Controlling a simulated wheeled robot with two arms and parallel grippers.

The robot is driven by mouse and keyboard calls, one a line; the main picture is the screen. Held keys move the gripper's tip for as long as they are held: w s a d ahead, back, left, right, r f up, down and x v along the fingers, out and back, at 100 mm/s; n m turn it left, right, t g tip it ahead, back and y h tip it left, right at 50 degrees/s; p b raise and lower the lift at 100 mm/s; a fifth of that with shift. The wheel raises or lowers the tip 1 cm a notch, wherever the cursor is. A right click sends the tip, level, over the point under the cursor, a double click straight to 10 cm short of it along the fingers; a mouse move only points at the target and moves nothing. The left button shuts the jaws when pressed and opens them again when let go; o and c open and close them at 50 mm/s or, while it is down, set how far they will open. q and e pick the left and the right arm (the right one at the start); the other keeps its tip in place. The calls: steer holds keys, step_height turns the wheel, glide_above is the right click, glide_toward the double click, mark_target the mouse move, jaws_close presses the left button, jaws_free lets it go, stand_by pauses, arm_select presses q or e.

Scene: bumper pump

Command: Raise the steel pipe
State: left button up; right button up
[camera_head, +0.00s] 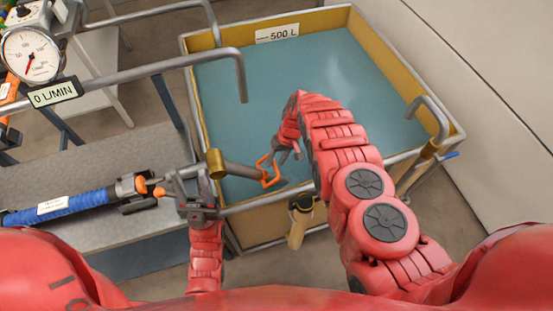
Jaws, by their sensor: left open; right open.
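A short grey steel pipe (242,171) runs from a brass fitting (216,163) out over the near left part of the tank, lying nearly level. My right gripper (269,171) reaches down over the tank, its orange fingers open around or just beside the pipe's free end; I cannot tell whether they touch it. My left gripper (152,187) is open beside the bench, its orange fingers at the right end of a blue ribbed cylinder (65,204). I cannot tell whether they touch it. The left gripper's body partly hides what lies below the brass fitting.
The yellow-walled tank (196,108), labelled 500 L, holds blue-green water. Another bent pipe (240,62) arches over its left side, and a hooked pipe (432,104) stands at its right. A gauge (30,55) and a 0 L/MIN sign (55,93) are at upper left. A grey bench (95,150) is below.

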jaws_close()
stand_by(1.4)
